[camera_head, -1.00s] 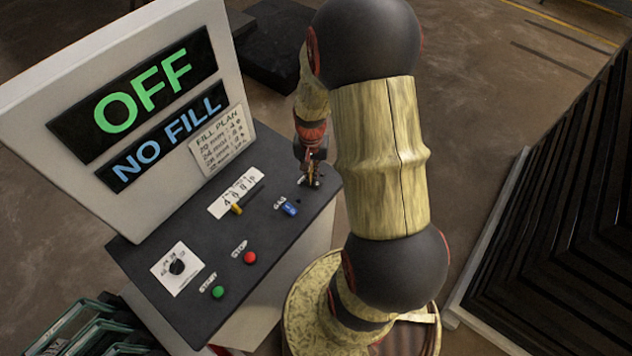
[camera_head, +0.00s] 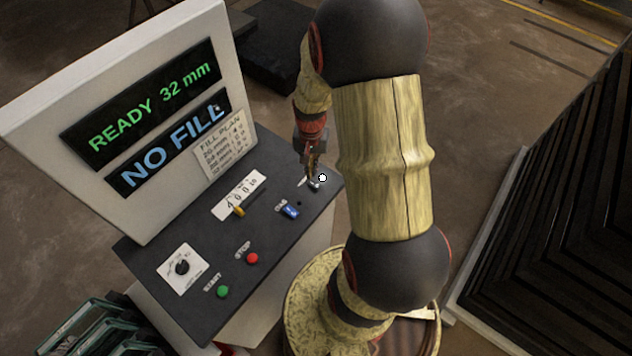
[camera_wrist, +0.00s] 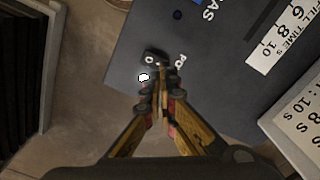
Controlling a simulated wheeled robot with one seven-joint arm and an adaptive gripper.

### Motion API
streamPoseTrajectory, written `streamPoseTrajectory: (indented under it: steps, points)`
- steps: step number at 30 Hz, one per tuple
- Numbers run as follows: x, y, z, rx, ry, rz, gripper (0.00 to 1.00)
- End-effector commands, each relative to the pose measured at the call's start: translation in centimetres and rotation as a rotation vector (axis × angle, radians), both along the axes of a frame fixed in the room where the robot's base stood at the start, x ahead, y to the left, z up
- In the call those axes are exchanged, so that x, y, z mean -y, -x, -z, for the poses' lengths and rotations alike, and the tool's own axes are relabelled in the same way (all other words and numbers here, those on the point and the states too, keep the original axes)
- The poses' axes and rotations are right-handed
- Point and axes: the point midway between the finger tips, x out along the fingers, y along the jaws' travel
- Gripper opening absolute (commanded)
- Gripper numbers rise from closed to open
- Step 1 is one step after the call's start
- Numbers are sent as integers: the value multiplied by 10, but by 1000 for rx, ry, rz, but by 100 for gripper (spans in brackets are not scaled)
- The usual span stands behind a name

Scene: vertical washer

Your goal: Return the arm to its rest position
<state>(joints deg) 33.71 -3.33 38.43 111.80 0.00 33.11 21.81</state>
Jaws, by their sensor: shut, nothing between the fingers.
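My gripper (camera_head: 311,176) is shut and empty, pointing down at the far right corner of the dark control panel (camera_head: 222,282). A small power switch with a white tip (camera_head: 322,178) is right beside my fingertips. In the wrist view my gripper (camera_wrist: 160,72) has its closed fingers over the dark switch base, with the white tip (camera_wrist: 143,77) just left of them. I cannot tell whether they touch. My arm is bent, reaching over the panel. The upper display (camera_head: 150,103) reads READY 32 mm and the lower display (camera_head: 168,146) reads NO FILL.
The panel has a green START button (camera_head: 222,291), a red STOP button (camera_head: 252,258), a blue gas switch (camera_head: 291,211), a yellow fill-time slider (camera_head: 238,211) and a dial (camera_head: 182,267). Dark stacked profiles (camera_head: 560,220) stand at right. Open floor (camera_head: 475,105) lies beyond the panel.

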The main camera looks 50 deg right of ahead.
Motion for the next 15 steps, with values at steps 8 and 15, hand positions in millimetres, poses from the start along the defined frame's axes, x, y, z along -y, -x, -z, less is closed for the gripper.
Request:
streamPoseTrajectory:
  steps: [8, 15]
  points:
    - [0, 0, -18, 0, 0, 0, 0]
    - [0, 0, -17, 0, 0, 0, 0]
